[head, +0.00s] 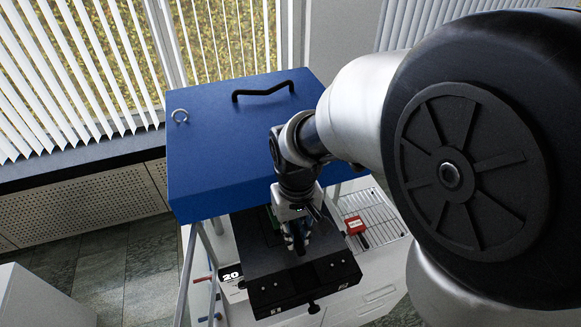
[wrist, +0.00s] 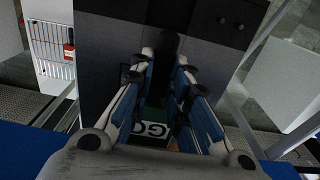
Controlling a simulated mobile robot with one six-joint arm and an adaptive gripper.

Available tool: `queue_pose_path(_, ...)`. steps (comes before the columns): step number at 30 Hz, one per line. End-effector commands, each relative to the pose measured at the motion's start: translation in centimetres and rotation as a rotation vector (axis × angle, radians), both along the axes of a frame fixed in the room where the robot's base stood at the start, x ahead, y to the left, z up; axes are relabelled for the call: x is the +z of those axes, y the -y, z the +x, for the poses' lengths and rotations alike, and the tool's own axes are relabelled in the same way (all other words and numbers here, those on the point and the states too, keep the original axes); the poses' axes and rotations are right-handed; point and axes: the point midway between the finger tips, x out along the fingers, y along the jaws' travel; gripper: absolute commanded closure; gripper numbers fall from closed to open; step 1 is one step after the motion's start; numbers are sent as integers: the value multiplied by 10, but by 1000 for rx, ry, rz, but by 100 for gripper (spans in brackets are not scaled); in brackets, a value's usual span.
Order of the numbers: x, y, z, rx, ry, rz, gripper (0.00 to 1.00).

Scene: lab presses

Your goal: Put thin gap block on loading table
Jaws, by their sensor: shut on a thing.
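My gripper (head: 297,239) points down over the dark press platform (head: 258,262), in front of the blue press housing (head: 225,145). In the wrist view its two blue-and-white fingers (wrist: 165,62) close toward a dark, narrow piece (wrist: 166,48) between the tips. This may be the thin gap block, but its outline blends into the dark platform. I cannot tell whether it touches the platform. A green surface with a white "GO" label (wrist: 156,129) shows between the fingers, partly hidden. I cannot tell which surface is the loading table.
A wire rack (head: 382,222) lies right of the platform, with a red labelled piece (head: 355,225) on it. Black knobs (head: 314,308) stick out at the platform's front. Thin metal posts (head: 187,265) stand at the left. A windowsill (head: 85,145) runs behind.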

Motion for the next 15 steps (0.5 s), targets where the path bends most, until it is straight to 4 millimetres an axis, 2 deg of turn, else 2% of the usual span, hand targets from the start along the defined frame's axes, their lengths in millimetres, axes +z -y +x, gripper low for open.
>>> queue_pose_path(11, 0, 0, 0, 0, 6, 2, 100)
queue_pose_path(15, -7, 0, -1, 0, 6, 1, 100)
